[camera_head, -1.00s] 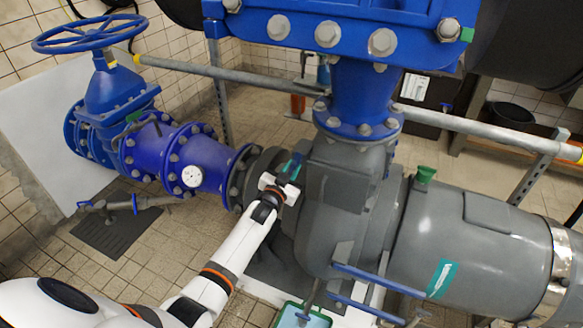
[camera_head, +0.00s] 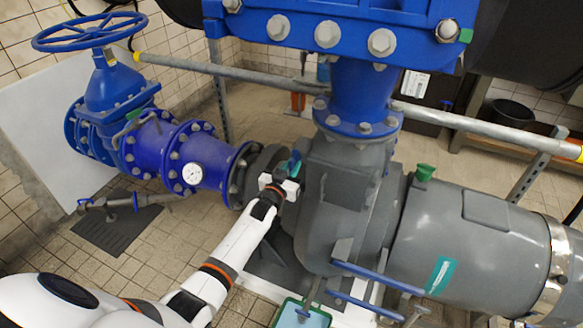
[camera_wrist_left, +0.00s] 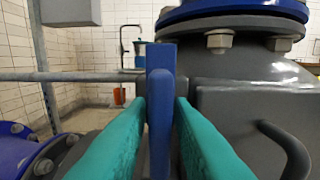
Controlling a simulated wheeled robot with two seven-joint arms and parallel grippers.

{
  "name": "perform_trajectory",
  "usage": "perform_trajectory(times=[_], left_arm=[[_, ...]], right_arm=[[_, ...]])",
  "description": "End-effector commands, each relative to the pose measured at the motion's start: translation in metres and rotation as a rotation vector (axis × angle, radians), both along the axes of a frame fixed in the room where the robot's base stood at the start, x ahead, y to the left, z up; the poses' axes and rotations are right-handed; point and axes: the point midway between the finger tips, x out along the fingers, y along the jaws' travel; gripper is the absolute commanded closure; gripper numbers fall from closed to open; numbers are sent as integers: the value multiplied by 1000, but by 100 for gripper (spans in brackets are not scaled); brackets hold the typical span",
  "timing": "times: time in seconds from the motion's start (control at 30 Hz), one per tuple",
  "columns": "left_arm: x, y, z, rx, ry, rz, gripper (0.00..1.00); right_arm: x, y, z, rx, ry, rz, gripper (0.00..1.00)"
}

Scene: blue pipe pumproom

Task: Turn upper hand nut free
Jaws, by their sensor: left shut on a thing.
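The upper hand nut shows as a flat blue bar (camera_wrist_left: 160,105) standing upright in the middle of the left wrist view. It also shows as a small blue piece (camera_head: 296,158) beside the grey pump housing (camera_head: 345,205) in the head view. My left gripper (camera_head: 287,176) is shut on it, with a teal fingertip on each side of the bar in the left wrist view. The nut's thread and seat are hidden. My right gripper is not in view.
A blue pipe with a round gauge (camera_head: 193,174) lies left of my gripper, and a handwheel (camera_head: 90,32) stands at upper left. Blue bars (camera_head: 370,279) stick out from the pump's lower front. A green tray (camera_head: 303,313) is below. Tiled floor is open at left.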

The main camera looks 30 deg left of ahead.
Motion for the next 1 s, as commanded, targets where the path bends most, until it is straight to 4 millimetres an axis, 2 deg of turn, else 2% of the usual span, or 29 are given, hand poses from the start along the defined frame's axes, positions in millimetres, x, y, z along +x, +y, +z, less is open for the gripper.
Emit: perform_trajectory(times=[0.07,0.1,0.17,0.43,0.57,0.67,1.0], left_arm=[[-1,0,-2,-4,4,0,100],[-1,0,-2,-4,4,0,73],[-1,0,-2,-4,4,0,67],[-1,0,-1,-1,1,0,67],[-11,-1,-1,-1,2,0,67],[-26,-2,-1,-1,2,-1,67],[-95,-6,-2,-3,4,0,67]], right_arm=[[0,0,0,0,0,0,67],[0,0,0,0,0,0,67],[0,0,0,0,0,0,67],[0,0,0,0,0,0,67],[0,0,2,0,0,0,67],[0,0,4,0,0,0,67],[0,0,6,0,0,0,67]])
